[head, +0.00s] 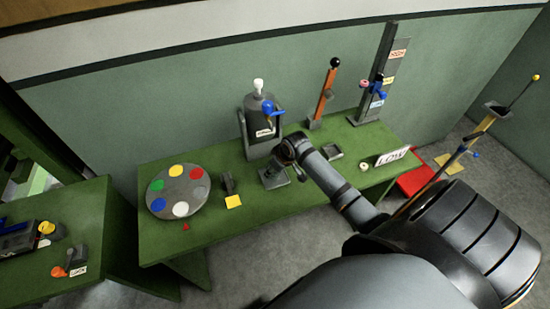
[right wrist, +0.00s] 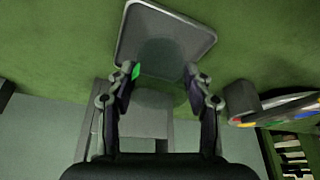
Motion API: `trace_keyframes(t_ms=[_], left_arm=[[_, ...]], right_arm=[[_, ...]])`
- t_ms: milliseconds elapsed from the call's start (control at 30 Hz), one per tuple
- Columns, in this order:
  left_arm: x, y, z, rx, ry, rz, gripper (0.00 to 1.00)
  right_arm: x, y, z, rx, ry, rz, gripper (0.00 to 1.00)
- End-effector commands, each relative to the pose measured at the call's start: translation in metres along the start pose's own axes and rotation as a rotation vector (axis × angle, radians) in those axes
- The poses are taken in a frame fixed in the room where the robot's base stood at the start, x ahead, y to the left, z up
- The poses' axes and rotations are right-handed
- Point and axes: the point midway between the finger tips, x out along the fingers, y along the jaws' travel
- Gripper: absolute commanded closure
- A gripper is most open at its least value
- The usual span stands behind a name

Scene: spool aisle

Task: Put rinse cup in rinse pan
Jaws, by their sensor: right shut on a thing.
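A see-through grey cup, which I take for the rinse cup (right wrist: 158,88), is between the fingers of my right gripper (right wrist: 162,74) in the right wrist view. The gripper is shut on it. A shallow grey square pan with a raised rim, which I take for the rinse pan (right wrist: 197,38), lies on the green bench just beyond the fingertips. The cup overlaps the pan in this view; I cannot tell whether they touch. In the head view my right gripper (head: 272,168) is low over the pan (head: 279,182), and the cup is hard to make out there. My left gripper is not in view.
A grey tank (head: 261,118) with a blue tap stands behind the gripper. A round palette with coloured spots (head: 180,191) and a dark block (head: 228,183) are to the left. A small grey tray (head: 334,152) and a LOW sign (head: 392,156) are to the right.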

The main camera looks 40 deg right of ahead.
Motion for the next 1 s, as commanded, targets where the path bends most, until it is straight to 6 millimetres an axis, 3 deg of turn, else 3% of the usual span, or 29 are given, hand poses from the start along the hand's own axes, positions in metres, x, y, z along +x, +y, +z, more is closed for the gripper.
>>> trace_keyframes(t_ms=[367, 400, 533, 867, 1000], left_arm=[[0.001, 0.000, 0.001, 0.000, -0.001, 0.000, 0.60], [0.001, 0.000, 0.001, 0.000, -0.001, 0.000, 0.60], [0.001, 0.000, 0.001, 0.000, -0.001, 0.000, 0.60], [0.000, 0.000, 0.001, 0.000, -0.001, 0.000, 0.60], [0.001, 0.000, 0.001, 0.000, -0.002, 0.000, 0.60]], right_arm=[[0.005, 0.000, 0.003, 0.001, 0.000, 0.000, 0.79], [0.005, 0.000, 0.002, 0.000, 0.000, 0.001, 0.43], [0.004, 0.000, 0.002, 0.000, 0.000, 0.001, 0.26], [0.002, 0.000, 0.001, 0.000, 0.001, 0.001, 0.26], [-0.017, 0.002, 0.001, -0.003, 0.002, 0.005, 0.26]])
